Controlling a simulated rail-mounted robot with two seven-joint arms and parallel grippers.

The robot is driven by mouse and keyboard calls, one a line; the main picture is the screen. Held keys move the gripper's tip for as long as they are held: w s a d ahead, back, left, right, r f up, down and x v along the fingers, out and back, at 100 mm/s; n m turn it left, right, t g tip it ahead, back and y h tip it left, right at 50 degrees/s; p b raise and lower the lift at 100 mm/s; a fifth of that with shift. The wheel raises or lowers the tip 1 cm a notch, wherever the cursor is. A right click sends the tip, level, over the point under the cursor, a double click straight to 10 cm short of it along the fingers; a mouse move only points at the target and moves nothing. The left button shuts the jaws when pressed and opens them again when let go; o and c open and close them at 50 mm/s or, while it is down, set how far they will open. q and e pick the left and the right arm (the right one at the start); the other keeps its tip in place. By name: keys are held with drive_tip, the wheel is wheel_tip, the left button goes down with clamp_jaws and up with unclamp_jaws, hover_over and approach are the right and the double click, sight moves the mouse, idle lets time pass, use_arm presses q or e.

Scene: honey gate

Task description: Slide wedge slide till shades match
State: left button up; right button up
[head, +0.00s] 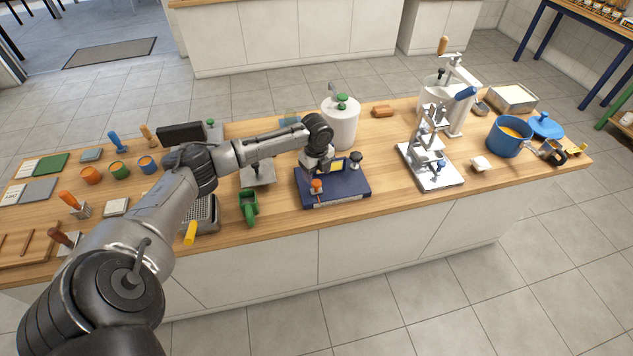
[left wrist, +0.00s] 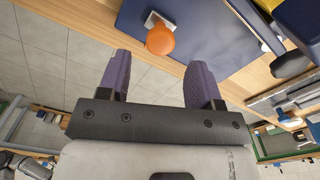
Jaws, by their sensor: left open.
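The blue device (head: 350,194) lies near the front edge of the wooden counter, with an orange knob (head: 317,185) at its left, a yellow-edged window (head: 337,165) and a dark round knob (head: 355,158) at its right. The wedge slide itself cannot be told apart clearly. My left gripper (head: 319,168) is over the device, just behind the orange knob in the head view. In the left wrist view its purple fingers (left wrist: 160,80) are open with nothing between them. The orange knob (left wrist: 160,40) on its small metal plate shows beyond the fingertips, apart from them. My right gripper is not in view.
A white canister (head: 340,125) stands behind the device. A metal press with a blue handle (head: 430,170) stands to its right, and a green-handled tool (head: 248,205) lies to its left. Bare counter (head: 385,165) shows between device and press.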

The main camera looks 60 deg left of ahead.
sight(316, 182)
use_arm(q)
drive_tip(key=shift+f, duration=2.15)
clamp_jaws()
drive_tip(key=shift+a+r, duration=0.1)
